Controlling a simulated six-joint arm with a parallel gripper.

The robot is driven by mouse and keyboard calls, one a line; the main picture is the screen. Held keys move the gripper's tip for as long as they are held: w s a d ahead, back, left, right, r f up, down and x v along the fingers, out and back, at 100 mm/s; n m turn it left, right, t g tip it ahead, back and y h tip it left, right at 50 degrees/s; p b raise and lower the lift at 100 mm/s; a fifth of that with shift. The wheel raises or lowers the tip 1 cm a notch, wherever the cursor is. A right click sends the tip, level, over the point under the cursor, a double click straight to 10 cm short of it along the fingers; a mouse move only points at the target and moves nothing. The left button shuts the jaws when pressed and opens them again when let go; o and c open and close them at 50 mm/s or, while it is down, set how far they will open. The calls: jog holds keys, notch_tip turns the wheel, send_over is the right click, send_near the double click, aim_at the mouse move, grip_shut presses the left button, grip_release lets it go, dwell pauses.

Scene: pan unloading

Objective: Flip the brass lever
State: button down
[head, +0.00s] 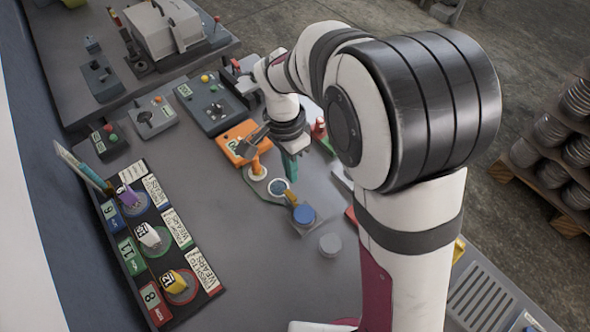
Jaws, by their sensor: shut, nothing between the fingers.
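A small brass-coloured piece (291,197), which looks like the brass lever, lies between a white-ringed round fitting (279,187) and a blue round knob (304,215) on a grey plate near the middle of the table. I cannot tell which way it is thrown. My gripper (290,172) points down just above and behind the white-ringed fitting, close to the brass piece. Its teal-coloured fingers are shut with nothing held. I cannot tell whether the tips touch anything. My wrist hides part of the area behind.
An orange box (234,148) and an orange knob (257,167) stand close left of my gripper. A grey puck (330,245) lies in front. A labelled rack (150,240) with several coloured pieces is at left. Several control boxes (211,105) stand behind.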

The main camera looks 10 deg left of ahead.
aim_at(294, 200)
jog(key=f, duration=0.8)
jog(key=shift+s+d+f, duration=0.15)
jog(key=shift+s+d, duration=0.1)
jog(key=shift+s, duration=0.05)
jog(key=shift+d+f, duration=0.1)
jog(key=shift+f, duration=0.15)
jog(key=shift+w+a+r, duration=0.3)
jog(key=shift+w+a, duration=0.2)
jog(key=shift+a, duration=0.1)
notch_tip(294, 200, up, 14)
jog(key=w+a, duration=0.1)
